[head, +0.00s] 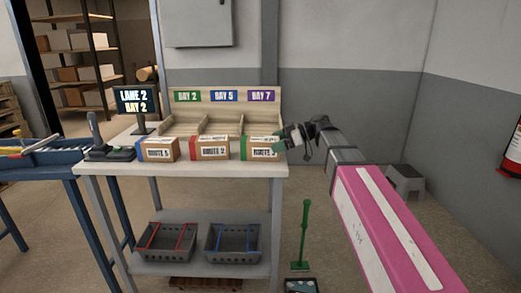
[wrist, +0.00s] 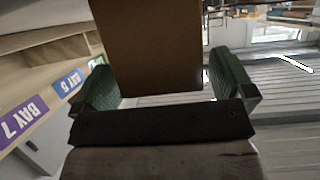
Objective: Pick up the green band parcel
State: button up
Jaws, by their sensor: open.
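The green band parcel (head: 258,153), a brown box with a green left edge and a white route label, stands at the right front of the white table (head: 182,168). My gripper (head: 282,140) is at its upper right side in the head view. In the wrist view my gripper (wrist: 165,82) is open, with green pads left and right of a plain brown box face (wrist: 148,45), which appears to be this parcel. A gap shows at the right pad; I cannot tell whether the left pad touches. The band is not visible there.
A blue band parcel (head: 158,149) and a red band parcel (head: 210,147) stand to the left in the same row. Behind them is a wooden sorter (head: 228,101) with bay signs. A monitor (head: 134,102) stands at left. Two baskets (head: 232,243) sit on the lower shelf.

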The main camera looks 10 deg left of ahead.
jog(key=shift+x, duration=0.9)
jog(key=c, duration=1.1)
jog(key=shift+r, duration=0.1)
